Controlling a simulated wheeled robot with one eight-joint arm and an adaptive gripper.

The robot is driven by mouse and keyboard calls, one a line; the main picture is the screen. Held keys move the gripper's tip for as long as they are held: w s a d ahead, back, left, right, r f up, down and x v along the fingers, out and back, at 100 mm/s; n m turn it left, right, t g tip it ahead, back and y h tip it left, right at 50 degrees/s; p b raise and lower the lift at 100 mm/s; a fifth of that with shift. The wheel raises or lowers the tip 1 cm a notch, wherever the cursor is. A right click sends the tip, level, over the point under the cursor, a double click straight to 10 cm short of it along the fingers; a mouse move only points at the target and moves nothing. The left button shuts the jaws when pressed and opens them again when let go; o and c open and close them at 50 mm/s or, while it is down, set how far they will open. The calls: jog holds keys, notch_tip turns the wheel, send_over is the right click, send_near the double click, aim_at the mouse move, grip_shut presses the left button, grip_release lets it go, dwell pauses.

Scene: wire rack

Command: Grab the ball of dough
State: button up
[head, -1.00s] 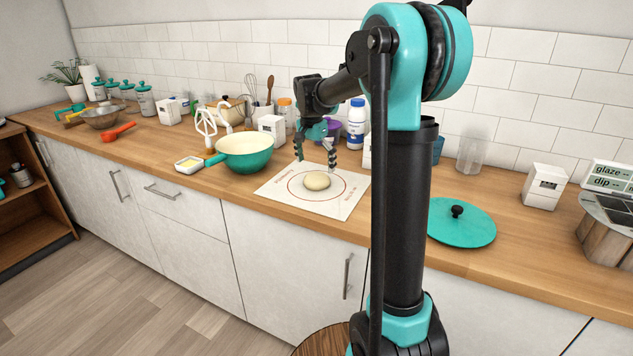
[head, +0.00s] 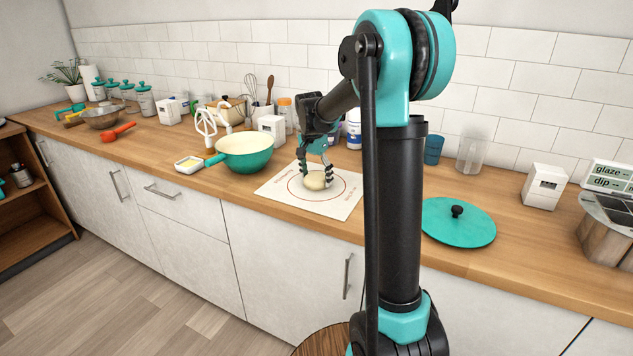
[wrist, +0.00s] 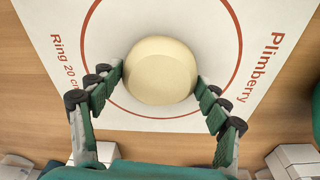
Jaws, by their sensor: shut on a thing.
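The ball of dough (head: 315,181) is pale, round and slightly flattened. It sits on a white mat (head: 336,205) with a red ring printed on it. My gripper (head: 316,172) reaches down over the dough from behind, with a finger on each side of it. In the wrist view the dough (wrist: 160,70) lies inside the ring, and the fingertips of my gripper (wrist: 160,82) touch or nearly touch its left and right sides. The gripper is shut on the dough. The dough appears to rest on the mat.
A teal lid (head: 458,222) lies to the right. White boxes and bottles stand behind. The counter's front edge is close to the mat.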

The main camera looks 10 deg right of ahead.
jog(key=c, duration=0.4)
jog(key=shift+c, duration=0.2)
